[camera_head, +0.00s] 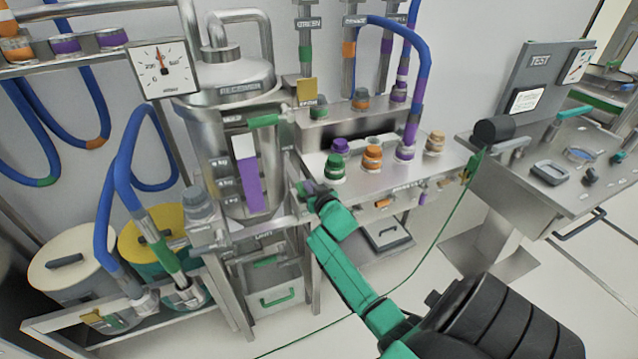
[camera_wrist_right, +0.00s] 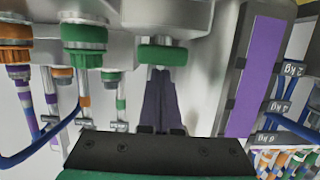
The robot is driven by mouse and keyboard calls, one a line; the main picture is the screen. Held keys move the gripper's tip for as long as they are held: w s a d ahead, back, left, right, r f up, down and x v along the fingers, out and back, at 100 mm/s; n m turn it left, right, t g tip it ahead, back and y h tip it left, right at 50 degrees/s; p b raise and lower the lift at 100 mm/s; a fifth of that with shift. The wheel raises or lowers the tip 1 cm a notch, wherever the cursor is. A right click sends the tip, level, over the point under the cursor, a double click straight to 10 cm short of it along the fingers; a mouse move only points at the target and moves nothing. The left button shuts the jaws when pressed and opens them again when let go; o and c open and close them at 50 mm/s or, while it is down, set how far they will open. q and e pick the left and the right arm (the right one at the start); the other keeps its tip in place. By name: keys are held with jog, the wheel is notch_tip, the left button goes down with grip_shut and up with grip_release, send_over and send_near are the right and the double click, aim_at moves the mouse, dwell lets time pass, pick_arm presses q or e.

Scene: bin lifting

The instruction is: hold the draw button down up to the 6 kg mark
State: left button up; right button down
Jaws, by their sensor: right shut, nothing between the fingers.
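My right gripper (camera_head: 309,189) is at the front left edge of the steel bench, right of the receiver (camera_head: 235,85). Its dark fingers (camera_wrist_right: 160,95) are together, with nothing between them. Their tips reach a steel fitting below a green ring (camera_wrist_right: 161,54) in the wrist view; whether they touch is unclear. I cannot make out the draw button, which may be hidden by the fingers. The receiver's level strip (camera_head: 250,185) is purple below and white above. My left gripper is out of view.
Green (camera_head: 335,168), purple (camera_head: 339,147) and orange (camera_head: 373,157) capped fittings stand on the bench. A dial gauge (camera_head: 162,69) hangs left of the receiver. Blue hoses loop at the left above lidded bins (camera_head: 70,258). A test station (camera_head: 545,165) stands right. Floor is open at lower right.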

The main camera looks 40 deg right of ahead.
jog(key=r+b+v, duration=0.1)
jog(key=r+v, duration=0.1)
jog(key=v, duration=0.9)
jog(key=shift+w, duration=0.3)
jog(key=shift+w+d, duration=0.1)
jog(key=shift+d, duration=0.05)
jog(key=s+a+f+n+g+y, duration=0.1)
jog(key=s+a+f+g, duration=0.15)
jog(key=f, duration=0.75)
jog(key=s+a+f+n+g+y, duration=0.1)
jog(key=s+a+f+g, duration=0.2)
jog(key=f, duration=0.8)
jog(key=s+a+f+n+g+y, duration=0.15)
jog(key=s+f, duration=0.25)
jog(key=f, duration=0.6)
jog(key=s+a+f+n+g, duration=0.1)
jog(key=s+a+f+g, duration=0.1)
jog(key=s+f, duration=0.3)
jog(key=s+a+f+g+y, duration=0.1)
jog(key=s+f, duration=0.5)
jog(key=s, duration=0.7)
jog(key=s+a+f+n+g, duration=0.1)
jog(key=s+a+f+g, duration=0.2)
jog(key=s+f, duration=0.3)
jog(key=s+a, duration=0.1)
jog(key=s, duration=0.2)
jog(key=shift+s+f+n, duration=0.25)
jog(key=shift+s+n, duration=0.1)
jog(key=shift+s, duration=0.05)
jog(key=shift+y, duration=0.25)
